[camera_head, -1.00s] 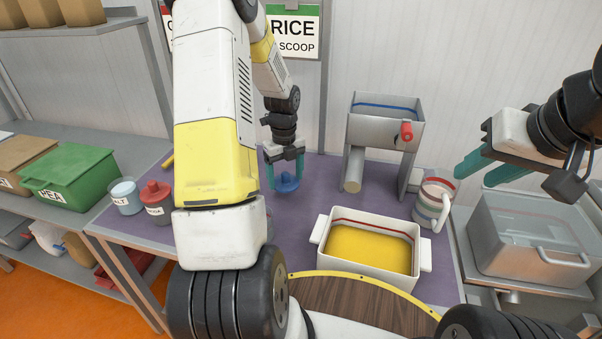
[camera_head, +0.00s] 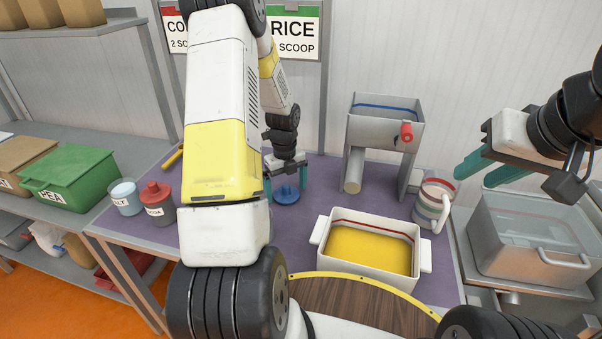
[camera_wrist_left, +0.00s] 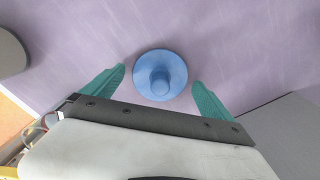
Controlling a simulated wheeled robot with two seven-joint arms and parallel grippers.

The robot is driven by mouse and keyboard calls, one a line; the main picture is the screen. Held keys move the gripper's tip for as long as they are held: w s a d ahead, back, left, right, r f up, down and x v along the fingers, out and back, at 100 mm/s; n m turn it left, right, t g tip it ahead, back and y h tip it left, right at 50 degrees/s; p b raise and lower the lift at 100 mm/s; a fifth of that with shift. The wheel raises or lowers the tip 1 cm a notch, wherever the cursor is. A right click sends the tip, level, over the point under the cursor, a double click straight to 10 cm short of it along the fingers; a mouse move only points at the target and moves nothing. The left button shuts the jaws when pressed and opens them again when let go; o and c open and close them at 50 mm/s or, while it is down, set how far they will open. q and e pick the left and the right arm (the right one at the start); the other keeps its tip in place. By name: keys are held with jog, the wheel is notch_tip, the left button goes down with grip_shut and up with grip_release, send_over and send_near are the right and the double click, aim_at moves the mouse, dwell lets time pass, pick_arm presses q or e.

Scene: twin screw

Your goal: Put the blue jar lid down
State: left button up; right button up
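The blue jar lid (camera_head: 286,195), a round disc with a raised knob, lies flat on the purple mat (camera_head: 330,188), knob up. My left gripper (camera_head: 286,187) is above it with its teal fingers spread. In the left wrist view the lid (camera_wrist_left: 160,76) sits between the two fingers, with a gap on each side, so nothing is gripped. My right gripper (camera_head: 487,168) is open and empty, in the air at the right.
A white bin of yellow grain (camera_head: 420,262) stands at the front right of the lid. A grey hopper (camera_head: 385,132) and striped mug (camera_head: 434,200) are to the right. A red-lidded jar (camera_head: 158,203) and salt jar (camera_head: 126,197) are to the left. Mat around the lid is clear.

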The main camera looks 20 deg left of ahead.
pick_arm(q)
notch_tip(320, 180, up, 12)
notch_tip(320, 180, up, 8)
jog(key=n+t, duration=0.1)
jog(key=n, duration=0.5)
send_over(286, 185)
jog(key=s+d, duration=0.3)
jog(key=s, duration=0.1)
jog(key=s+d+r+n+t, duration=0.1)
jog(key=s+d+r+n, duration=0.2)
jog(key=s+n, duration=0.3)
jog(key=s+d+r+n+t+h, duration=0.1)
jog(key=s+d+r+n+t, duration=0.1)
jog(key=s+n, duration=0.4)
jog(key=s+d+r+n+t+h, duration=0.1)
jog(key=s+d+r+n+t, duration=0.1)
jog(key=s+d+r+n, duration=0.2)
notch_tip(286, 185, up, 2)
jog(key=s+n, duration=0.2)
jog(key=n, duration=0.1)
jog(key=shift+s+d+r+n, duration=0.15)
jog(key=shift+n, duration=0.25)
jog(key=shift+c, duration=0.5)
